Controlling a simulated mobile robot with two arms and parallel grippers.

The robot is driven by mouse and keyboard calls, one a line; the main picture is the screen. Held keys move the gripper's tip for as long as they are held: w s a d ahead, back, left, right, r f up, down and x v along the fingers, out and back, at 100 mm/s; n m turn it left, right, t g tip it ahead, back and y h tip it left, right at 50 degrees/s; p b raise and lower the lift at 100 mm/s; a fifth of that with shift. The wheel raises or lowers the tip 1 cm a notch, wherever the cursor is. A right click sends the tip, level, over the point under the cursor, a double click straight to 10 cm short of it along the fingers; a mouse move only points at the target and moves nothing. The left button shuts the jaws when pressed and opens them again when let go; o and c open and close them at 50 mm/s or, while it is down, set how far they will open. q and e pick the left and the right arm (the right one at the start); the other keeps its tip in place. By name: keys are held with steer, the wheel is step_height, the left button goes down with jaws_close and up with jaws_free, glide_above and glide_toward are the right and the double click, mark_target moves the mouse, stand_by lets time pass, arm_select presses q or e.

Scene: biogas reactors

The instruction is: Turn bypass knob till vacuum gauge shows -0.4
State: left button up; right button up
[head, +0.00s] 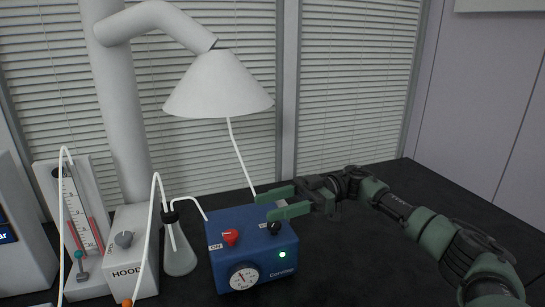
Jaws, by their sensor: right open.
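A blue pump box (262,247) stands on the dark bench. On its sloping top are a black knob (274,227), which appears to be the bypass knob, and a red knob (231,237) beside an "ON" label. The round white vacuum gauge (243,276) is on the front; its figures and needle are too small to read surely. My right gripper (263,206) reaches in from the right above the back of the box. Its green fingers are open, with nothing between them, close above and behind the black knob. My left gripper is out of view.
A green light (282,255) glows on the box front. A glass flask (179,250) with tubing stands just left. Further left are the hood control box (131,250) and a manometer panel (84,220). A white hood (219,84) hangs above. The bench at right is clear except for my arm.

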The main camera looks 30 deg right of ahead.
mark_target(273, 223)
step_height(273, 223, up, 15)
steer(key=shift+f, duration=0.2)
steer(key=shift+a+r+p, duration=0.1)
steer(key=shift+p, duration=0.2)
